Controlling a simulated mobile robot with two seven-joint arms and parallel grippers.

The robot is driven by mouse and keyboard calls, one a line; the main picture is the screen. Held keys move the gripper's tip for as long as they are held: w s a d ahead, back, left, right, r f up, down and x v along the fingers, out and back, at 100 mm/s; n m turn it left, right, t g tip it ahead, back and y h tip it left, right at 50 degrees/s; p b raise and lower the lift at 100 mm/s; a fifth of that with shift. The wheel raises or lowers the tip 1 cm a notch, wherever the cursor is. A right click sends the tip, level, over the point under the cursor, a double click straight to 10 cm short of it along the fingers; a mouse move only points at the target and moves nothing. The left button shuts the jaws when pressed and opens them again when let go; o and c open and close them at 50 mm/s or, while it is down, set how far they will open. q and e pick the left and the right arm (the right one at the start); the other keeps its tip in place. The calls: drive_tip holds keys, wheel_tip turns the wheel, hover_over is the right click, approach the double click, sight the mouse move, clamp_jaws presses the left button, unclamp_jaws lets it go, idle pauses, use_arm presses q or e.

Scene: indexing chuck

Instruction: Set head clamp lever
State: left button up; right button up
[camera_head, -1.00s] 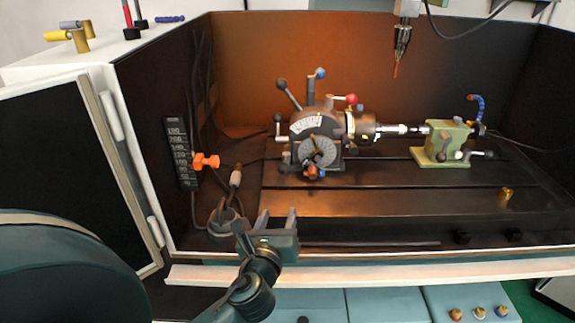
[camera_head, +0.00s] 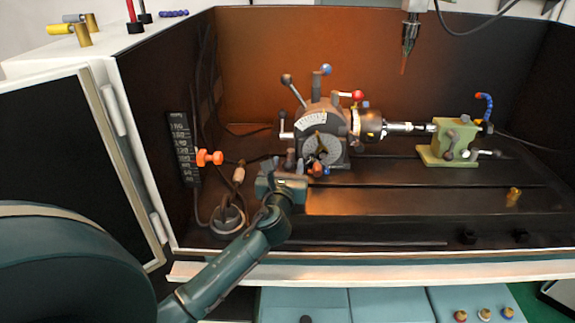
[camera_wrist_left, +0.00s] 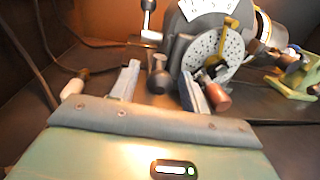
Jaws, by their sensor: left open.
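The grey indexing head (camera_head: 322,125) stands on the slotted table, with its pale perforated plate (camera_wrist_left: 212,55) facing me. I cannot tell by look which is the head clamp lever. My left gripper (camera_head: 280,167) is open at the head's lower left front. In the left wrist view a dark ball knob (camera_wrist_left: 158,82) shows between its fingers, apparently untouched. A reddish-brown handle (camera_wrist_left: 217,97) is just beyond the right finger. My right gripper is out of view.
A chuck (camera_head: 368,124) and green tailstock (camera_head: 447,142) extend to the right. A spindle with a tool (camera_head: 409,42) hangs above. An orange knob (camera_head: 208,158) and cables are on the left wall. The front right table is mostly free, with a small brass piece (camera_head: 513,196).

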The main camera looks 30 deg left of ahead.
use_arm(q)
drive_tip(key=shift+w+a, duration=0.15)
drive_tip(key=shift+w, duration=0.2)
drive_tip(key=shift+c, duration=0.4)
clamp_jaws()
